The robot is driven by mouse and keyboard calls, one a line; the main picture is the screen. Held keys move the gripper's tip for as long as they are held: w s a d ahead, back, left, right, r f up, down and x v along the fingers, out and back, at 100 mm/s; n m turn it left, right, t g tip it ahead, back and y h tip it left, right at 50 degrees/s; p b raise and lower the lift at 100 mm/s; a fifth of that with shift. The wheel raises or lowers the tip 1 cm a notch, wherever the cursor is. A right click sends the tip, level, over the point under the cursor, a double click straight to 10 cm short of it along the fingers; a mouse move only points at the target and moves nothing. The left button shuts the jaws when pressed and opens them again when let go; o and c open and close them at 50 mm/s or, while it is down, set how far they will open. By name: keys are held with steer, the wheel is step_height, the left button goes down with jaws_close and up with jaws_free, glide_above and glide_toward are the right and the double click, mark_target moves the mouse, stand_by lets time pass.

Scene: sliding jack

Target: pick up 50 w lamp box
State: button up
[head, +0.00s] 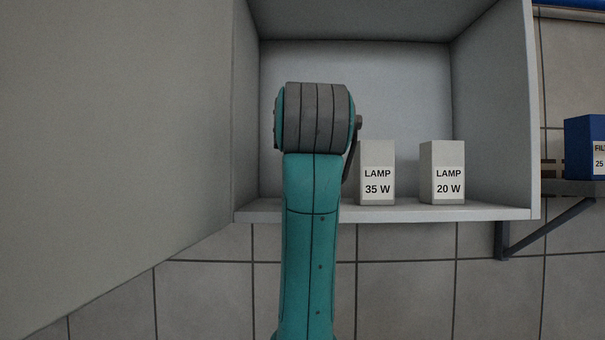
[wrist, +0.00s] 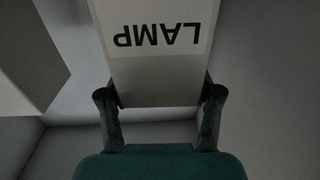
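A pale box (wrist: 157,72) marked LAMP fills the upper middle of the wrist view, its label upside down. Its wattage is out of the picture, so I cannot tell from the label that it is the 50 W one. My gripper (wrist: 160,96) has one finger on each side of it, at the end above the word LAMP. The fingers look close to or against its sides; I cannot tell whether they press on it. In the head view my arm hides the gripper's fingers and this box.
On the shelf floor (head: 400,213), right of my arm, stand the 35 W box (head: 377,188) and the 20 W box (head: 448,188). A grey side wall (head: 493,110) closes the right. A large grey panel (head: 115,130) fills the left. A blue box (head: 584,145) stands far right.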

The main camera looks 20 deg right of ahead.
steer(key=c, duration=0.5)
steer(key=shift+r, duration=0.1)
